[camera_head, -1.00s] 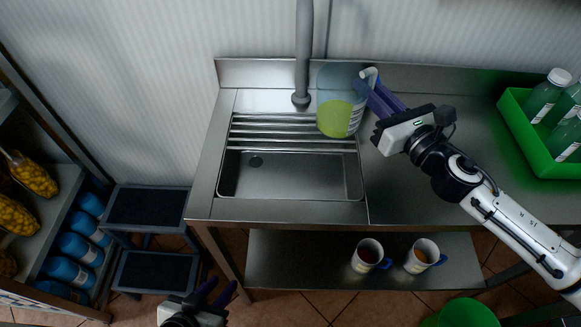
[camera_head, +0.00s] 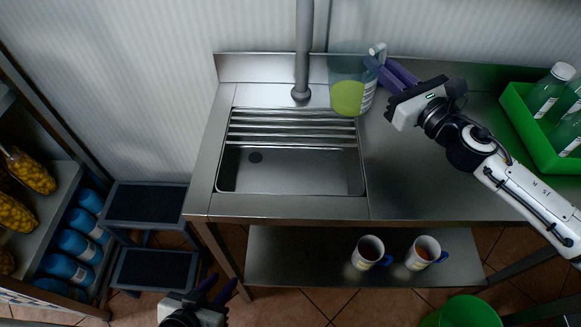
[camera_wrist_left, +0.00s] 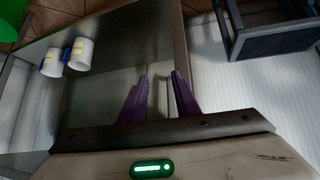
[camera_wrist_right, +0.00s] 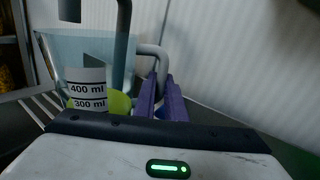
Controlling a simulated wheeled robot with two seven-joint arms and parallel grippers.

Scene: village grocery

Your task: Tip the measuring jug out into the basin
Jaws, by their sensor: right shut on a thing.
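The measuring jug (camera_head: 350,84) is clear with yellow-green liquid in its lower part. It is upright in the head view, above the back right corner of the basin (camera_head: 290,172). My right gripper (camera_head: 380,68) is shut on its handle from the right. In the right wrist view the jug (camera_wrist_right: 85,75) shows 400 ml and 300 ml marks, with the purple fingers (camera_wrist_right: 163,100) at its handle. The basin is a steel sink with a drain hole, and no liquid shows in it. My left gripper (camera_head: 220,292) is low in front of the counter, its fingers apart and empty in the left wrist view (camera_wrist_left: 160,98).
A grey tap pipe (camera_head: 303,50) stands behind the basin, left of the jug. Steel bars (camera_head: 290,125) cross the basin's back part. A green crate (camera_head: 530,130) of bottles stands at right. Two mugs (camera_head: 368,252) sit on the lower shelf.

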